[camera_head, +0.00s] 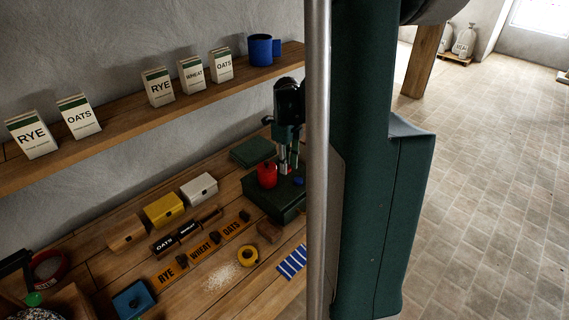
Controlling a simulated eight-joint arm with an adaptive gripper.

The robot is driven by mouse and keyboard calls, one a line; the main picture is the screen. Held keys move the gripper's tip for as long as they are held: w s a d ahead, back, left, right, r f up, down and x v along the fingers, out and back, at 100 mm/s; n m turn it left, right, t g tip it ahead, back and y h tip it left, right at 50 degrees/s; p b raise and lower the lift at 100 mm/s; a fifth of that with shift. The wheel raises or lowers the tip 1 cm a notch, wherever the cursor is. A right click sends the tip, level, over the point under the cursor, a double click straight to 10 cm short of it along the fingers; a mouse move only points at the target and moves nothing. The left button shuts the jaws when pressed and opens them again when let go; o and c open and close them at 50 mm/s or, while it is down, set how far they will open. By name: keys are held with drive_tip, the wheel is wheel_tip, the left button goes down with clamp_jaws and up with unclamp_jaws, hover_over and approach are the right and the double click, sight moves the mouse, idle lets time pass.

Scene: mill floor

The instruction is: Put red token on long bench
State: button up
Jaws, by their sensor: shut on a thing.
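The long bench (130,266) is a wooden plank worktop along the wall, below a shelf. My gripper (287,170) points down over a dark green box (283,207) on the bench's right part. It is shut on a small red thing, which looks like the red token (283,169); only a sliver shows between the fingertips. It is close above the box top; I cannot tell whether it touches. A larger red rounded object (267,176) stands on the box just left of my gripper, and a small blue piece (298,181) lies to the right.
The shelf (118,130) above holds several labelled packets and a blue mug (260,50). Yellow (163,210) and white (198,189) boxes, label strips, a yellow tape roll (248,256) and blue strips (292,262) crowd the bench. Bare planks show between them. My column hides the right end.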

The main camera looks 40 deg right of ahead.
idle(0.4)
drive_tip(key=shift+w+a+n, duration=0.3)
drive_tip(key=shift+a+n, duration=0.4)
drive_tip(key=shift+a, duration=0.05)
drive_tip(key=w+a+f+n+b, duration=0.2)
drive_tip(key=w+a+f+n, duration=0.1)
drive_tip(key=w+a+n, duration=0.4)
drive_tip(key=w+a+f+n+b, duration=0.2)
drive_tip(key=w+a+n, duration=0.5)
drive_tip(key=a+n, duration=0.7)
drive_tip(key=w+a+f+n+b, duration=0.3)
drive_tip(key=w+a+n, duration=0.4)
drive_tip(key=a, duration=0.9)
drive_tip(key=f+n, duration=0.1)
drive_tip(key=n, duration=0.2)
drive_tip(key=shift+w+a+n, duration=0.2)
drive_tip(key=shift+a+n, duration=0.1)
drive_tip(key=shift+d+r, duration=0.1)
drive_tip(key=shift+d, duration=0.05)
